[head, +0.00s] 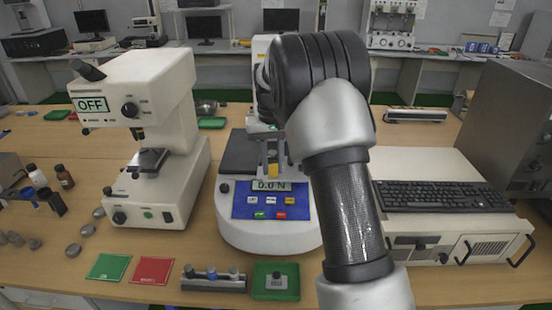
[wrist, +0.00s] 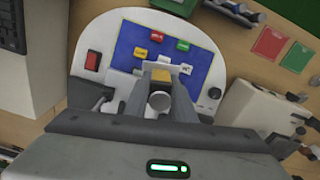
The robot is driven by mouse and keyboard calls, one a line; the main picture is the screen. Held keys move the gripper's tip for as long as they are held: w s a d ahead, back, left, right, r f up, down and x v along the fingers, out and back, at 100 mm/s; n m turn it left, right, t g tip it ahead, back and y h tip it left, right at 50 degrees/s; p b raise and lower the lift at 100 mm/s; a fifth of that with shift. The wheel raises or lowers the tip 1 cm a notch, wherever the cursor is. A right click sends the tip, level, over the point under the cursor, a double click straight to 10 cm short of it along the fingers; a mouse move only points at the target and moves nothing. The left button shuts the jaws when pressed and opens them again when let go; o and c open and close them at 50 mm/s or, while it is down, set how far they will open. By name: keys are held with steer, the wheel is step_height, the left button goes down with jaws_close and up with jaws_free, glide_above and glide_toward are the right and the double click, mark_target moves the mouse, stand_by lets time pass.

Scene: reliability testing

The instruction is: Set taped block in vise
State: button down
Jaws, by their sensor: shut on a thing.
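My gripper (head: 273,165) points down over the front of the white force tester (head: 268,239), in front of its upright column. Its two grey fingers (wrist: 160,88) are shut on a small block with a yellow-orange face (wrist: 158,75), the taped block. In the head view only a bit of yellow (head: 273,170) shows between the fingers, just above the display reading 0.0 N. A pale round part (wrist: 160,103) shows between the fingers in the wrist view; I cannot tell what it belongs to. I cannot make out the vise jaws, or whether the block touches anything.
A white microscope-like tester (head: 160,180) marked OFF stands at left. A keyboard (head: 440,196) lies on a white case at right. Green (head: 108,267) and red (head: 151,271) pads, a block rack (head: 213,280) and a green tray (head: 262,291) line the front edge.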

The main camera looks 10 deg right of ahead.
steer(key=shift+w+d+r+m+p, duration=0.5)
steer(key=shift+w+d+r+p, duration=0.5)
steer(key=shift+w+r+p, duration=1.4)
steer(key=shift+w+d+r+m+p, duration=0.5)
steer(key=shift+w+d+r+p, duration=0.45)
steer(key=shift+w+p, duration=1.6)
steer(key=f, duration=0.3)
steer(key=w+f+b, duration=0.1)
steer(key=f, duration=0.2)
steer(key=f+b, duration=0.1)
steer(key=f, duration=0.3)
steer(key=shift+w, duration=0.3)
steer(key=shift+f, duration=0.1)
steer(key=shift+f, duration=0.15)
steer(key=c, duration=1.5)
jaws_free()
